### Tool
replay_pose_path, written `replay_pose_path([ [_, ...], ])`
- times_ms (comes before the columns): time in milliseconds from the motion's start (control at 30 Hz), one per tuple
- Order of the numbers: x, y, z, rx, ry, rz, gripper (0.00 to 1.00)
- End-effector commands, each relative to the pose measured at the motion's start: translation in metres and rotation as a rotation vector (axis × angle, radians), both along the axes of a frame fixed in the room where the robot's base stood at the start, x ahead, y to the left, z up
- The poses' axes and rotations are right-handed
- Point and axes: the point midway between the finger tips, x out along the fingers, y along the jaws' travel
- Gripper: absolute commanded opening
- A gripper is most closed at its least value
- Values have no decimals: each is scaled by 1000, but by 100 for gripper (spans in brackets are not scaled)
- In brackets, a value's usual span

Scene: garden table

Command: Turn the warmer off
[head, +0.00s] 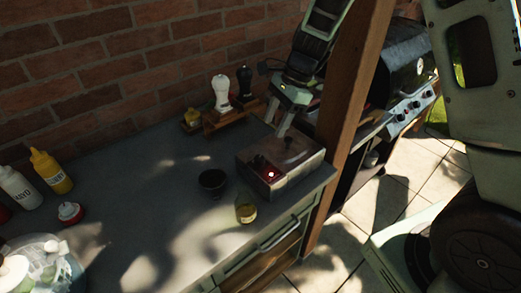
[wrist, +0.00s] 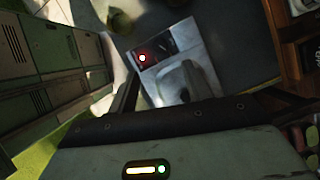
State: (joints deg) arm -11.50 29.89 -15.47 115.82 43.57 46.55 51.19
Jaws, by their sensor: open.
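The warmer (head: 308,157) is a low metal box at the right end of the grey counter. A red light (head: 271,174) glows on its front left part. In the wrist view, the warmer (wrist: 188,45) lies below my gripper, and the red light shows on a dark panel at its left. My gripper (head: 283,128) is open and empty, above the warmer's back edge, pointing down. In the wrist view my gripper (wrist: 200,88) has its fingers apart. Whether a finger touches the warmer, I cannot tell. The switch itself is too small and dark to make out.
White (head: 221,93) and black (head: 244,82) mills stand behind on a wooden rack. A wooden post (head: 345,115) rises at the right. Sauce bottles (head: 50,171) stand far left; the counter's middle is clear.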

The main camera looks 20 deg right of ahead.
Motion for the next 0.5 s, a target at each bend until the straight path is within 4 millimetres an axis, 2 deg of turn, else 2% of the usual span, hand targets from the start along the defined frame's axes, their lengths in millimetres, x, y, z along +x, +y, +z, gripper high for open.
replay_pose_path([
  [300, -2, 25, -61, 0, 5, 2, 50],
  [500, -2, 37, -89, 0, 2, 1, 50],
])
